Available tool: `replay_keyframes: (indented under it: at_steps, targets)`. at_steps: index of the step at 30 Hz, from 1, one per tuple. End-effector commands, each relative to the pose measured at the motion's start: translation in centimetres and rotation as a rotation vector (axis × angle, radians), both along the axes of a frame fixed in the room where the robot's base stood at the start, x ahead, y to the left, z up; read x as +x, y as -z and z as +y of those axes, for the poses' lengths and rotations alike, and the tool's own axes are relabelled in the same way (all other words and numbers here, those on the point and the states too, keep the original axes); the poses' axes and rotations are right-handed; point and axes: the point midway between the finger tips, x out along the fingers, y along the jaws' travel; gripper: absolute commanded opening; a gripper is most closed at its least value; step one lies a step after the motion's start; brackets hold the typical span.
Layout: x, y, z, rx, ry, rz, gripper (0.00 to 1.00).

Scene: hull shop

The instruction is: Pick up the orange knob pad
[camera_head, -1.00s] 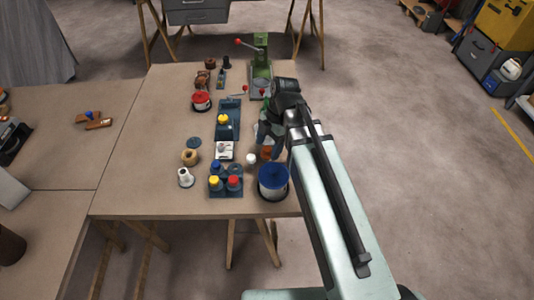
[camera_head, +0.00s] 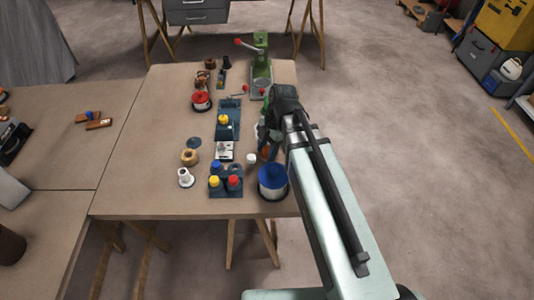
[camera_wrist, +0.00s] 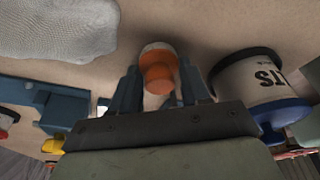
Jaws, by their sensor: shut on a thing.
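The orange knob pad (camera_wrist: 158,70) is a small orange piece with a pale end, in the middle of the wrist view. My gripper (camera_wrist: 160,84) has one dark blue-grey finger on each side of it and is shut on it. In the head view the pad (camera_head: 265,153) is a small orange patch, partly hidden by my gripper (camera_head: 268,149). It is low over or on the table; I cannot tell whether it is clear of the surface.
A white tub with a blue lid (camera_head: 272,177) stands close in front of my gripper. A small white piece (camera_head: 251,158) is just left. A blue tray (camera_head: 226,193) of coloured-cap bottles stands farther left. A green press (camera_head: 261,68) is behind. The table's left middle (camera_head: 150,130) is clear.

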Motion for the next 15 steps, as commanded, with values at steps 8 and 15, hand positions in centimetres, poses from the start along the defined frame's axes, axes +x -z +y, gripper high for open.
replay_keyframes:
  at_steps: [8,15]
  targets:
    - [0.0,0.0,0.0,0.000,0.000,0.000,0.16]
    - [0.1,-1.0,0.0,0.000,0.001,-0.002,0.16]
